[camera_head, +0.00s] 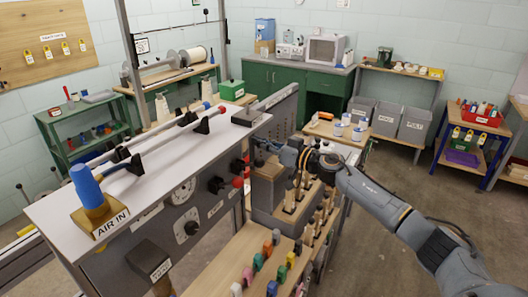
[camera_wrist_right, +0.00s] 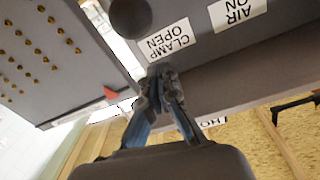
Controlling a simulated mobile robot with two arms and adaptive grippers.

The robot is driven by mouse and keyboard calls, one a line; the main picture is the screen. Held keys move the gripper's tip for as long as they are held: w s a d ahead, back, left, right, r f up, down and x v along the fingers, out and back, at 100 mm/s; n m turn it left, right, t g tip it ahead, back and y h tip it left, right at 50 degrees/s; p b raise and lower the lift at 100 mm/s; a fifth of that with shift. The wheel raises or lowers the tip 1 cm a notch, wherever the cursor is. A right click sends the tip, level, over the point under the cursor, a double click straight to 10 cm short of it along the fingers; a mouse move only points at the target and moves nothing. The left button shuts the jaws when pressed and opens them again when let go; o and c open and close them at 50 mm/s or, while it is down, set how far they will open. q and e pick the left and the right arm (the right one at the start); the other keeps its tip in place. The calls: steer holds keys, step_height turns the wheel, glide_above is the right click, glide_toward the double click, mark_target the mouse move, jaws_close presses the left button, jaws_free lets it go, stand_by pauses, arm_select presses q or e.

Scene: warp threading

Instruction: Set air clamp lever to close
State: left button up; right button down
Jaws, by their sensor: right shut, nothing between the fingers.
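The grey machine (camera_head: 75,212) fills the left and middle of the head view, with dials and dark knobs on its front panel. My right gripper (camera_head: 264,147) reaches in from the right to the panel's right end, beside knobs with red parts (camera_head: 240,168). In the right wrist view my right gripper (camera_wrist_right: 160,75) is shut and empty, its fingertips just below a "CLAMP OPEN" label (camera_wrist_right: 168,40). A dark round knob (camera_wrist_right: 130,17) sits beside that label, close to the fingertips; whether it is the clamp lever or they touch it, I cannot tell. My left gripper is not in view.
An "AIR ON" label (camera_wrist_right: 237,10) is beside the clamp label. A blue-topped brass fitting (camera_head: 90,195) stands on the machine's near corner. Upright wooden pegs (camera_head: 290,200) and coloured pegs (camera_head: 258,263) stand below my right arm. Open floor lies at right.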

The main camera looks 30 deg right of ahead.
mark_target(249, 165)
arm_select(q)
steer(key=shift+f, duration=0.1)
arm_select(e)
steer(key=shift+s+d+f, duration=0.1)
steer(key=shift+s+f, duration=0.15)
steer(key=shift+f, duration=0.35)
steer(key=shift+s+f, duration=0.3)
steer(key=shift+f, duration=0.3)
steer(key=shift+s+d+f, duration=0.1)
steer(key=shift+s+f, duration=0.15)
steer(key=shift+f, duration=0.35)
